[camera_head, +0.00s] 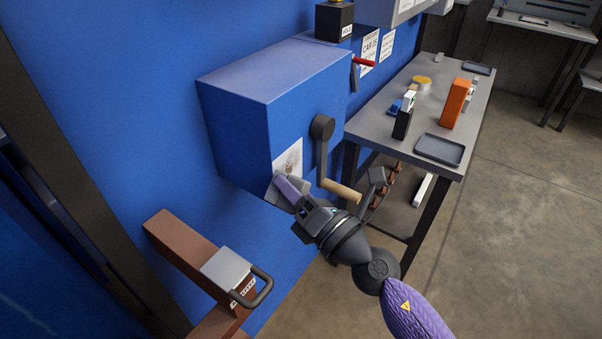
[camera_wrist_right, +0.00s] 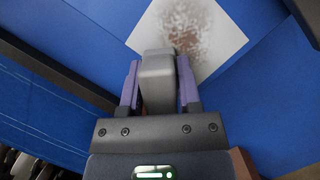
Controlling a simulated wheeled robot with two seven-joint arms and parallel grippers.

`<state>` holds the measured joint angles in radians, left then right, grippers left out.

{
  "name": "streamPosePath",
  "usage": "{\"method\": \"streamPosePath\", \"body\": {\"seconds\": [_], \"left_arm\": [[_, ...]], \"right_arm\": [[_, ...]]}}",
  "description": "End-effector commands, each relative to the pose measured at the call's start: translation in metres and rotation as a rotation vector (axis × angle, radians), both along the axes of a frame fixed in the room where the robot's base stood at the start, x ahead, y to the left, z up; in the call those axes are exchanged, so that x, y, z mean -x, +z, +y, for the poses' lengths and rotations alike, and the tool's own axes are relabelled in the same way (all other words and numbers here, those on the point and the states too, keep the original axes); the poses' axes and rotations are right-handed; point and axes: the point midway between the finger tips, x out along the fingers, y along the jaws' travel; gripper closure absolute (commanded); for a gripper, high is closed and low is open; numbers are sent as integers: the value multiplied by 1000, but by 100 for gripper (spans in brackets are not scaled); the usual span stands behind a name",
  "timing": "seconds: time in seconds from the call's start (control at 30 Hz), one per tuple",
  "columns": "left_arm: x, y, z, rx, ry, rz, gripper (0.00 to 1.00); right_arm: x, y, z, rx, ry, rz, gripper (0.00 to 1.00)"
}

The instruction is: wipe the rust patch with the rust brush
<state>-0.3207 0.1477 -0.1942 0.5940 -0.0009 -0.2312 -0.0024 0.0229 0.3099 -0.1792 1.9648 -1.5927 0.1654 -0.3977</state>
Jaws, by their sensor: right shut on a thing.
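The rust patch is a brown speckled stain on a white square (camera_head: 289,158) on the front of the blue cabinet. It also shows at the top of the right wrist view (camera_wrist_right: 186,28). My right gripper (camera_head: 287,189) is at the lower edge of that square, its purple fingers shut on a grey block-like brush (camera_wrist_right: 157,80). The brush covers the lower part of the white square in the wrist view. Its working face is hidden, and I cannot tell whether it touches the patch. My left gripper is not in view.
A crank with a wooden handle (camera_head: 341,190) sticks out of the blue cabinet (camera_head: 240,120) close to my right gripper. A grey padlock (camera_head: 228,270) sits on a brown beam at lower left. A grey table (camera_head: 380,122) with several items and a tray (camera_head: 439,149) stands right.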

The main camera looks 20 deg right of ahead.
Motion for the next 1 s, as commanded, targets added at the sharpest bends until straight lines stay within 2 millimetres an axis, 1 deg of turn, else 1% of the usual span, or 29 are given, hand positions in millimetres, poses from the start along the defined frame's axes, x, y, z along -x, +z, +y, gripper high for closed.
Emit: {"method": "streamPosePath", "body": {"seconds": [0.13,0.2,0.33,0.47,0.53,0.67,0.9,1.0], "left_arm": [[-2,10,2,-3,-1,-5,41],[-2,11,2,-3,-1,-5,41],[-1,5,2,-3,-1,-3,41],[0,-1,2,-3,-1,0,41],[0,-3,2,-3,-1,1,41],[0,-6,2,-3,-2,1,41],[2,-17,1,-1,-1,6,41],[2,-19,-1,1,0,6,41]], "right_arm": [[-2,10,1,0,-1,-2,100],[-3,11,1,1,-1,-3,100],[-8,7,-6,1,-1,-1,100],[-18,6,-20,2,-2,-1,100],[-22,6,-26,2,-2,-1,100],[-28,7,-33,0,-2,-2,100],[-46,6,-53,1,-2,0,100],[-50,7,-57,1,-2,0,100]]}}
